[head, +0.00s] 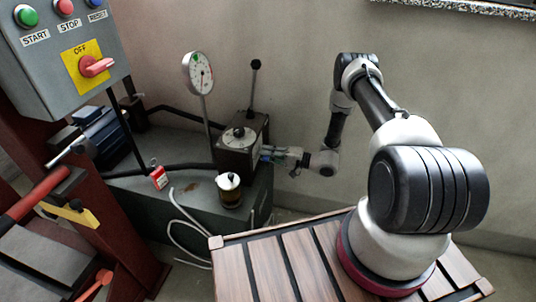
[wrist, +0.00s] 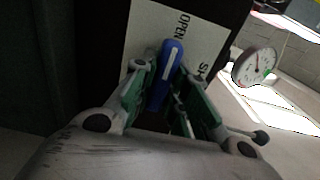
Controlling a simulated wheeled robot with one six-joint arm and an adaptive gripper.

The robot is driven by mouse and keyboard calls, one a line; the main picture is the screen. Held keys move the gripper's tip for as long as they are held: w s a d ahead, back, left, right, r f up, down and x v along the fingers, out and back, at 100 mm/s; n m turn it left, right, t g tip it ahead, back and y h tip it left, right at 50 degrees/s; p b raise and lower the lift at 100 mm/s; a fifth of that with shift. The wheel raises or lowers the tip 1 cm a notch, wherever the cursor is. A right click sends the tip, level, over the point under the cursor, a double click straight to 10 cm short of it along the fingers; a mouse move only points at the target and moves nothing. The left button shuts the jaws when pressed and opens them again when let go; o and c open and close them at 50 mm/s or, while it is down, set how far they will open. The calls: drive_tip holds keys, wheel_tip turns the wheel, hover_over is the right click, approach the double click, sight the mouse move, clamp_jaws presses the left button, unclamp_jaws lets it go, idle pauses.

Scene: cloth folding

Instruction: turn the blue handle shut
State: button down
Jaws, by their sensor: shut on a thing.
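The blue handle (wrist: 168,62) shows in the wrist view between the green-padded fingers of my gripper (wrist: 163,82), which is shut on it. The handle lies slightly tilted in front of a pale label plate (wrist: 150,28). The plate reads "OPEN" near the handle's upper end and "SH" to its right, with the rest of that word hidden. In the head view my gripper (head: 272,154) is at the right side of a dark box-shaped unit (head: 238,152). There the handle is too small and covered to make out.
A round dial gauge (head: 198,73) on a thin stem stands left of the unit, and an upright lever (head: 254,80) rises behind it. A jar (head: 229,190) and a red padlock tag (head: 158,178) are on the grey tank top. A control box (head: 62,50) is at upper left.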

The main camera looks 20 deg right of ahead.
drive_tip(key=m, duration=0.4)
drive_tip(key=shift+m, duration=0.3)
drive_tip(key=m, duration=0.4)
drive_tip(key=shift+m, duration=0.3)
drive_tip(key=m, duration=0.4)
drive_tip(key=shift+m, duration=2.4)
drive_tip(key=c, duration=1.4)
unclamp_jaws()
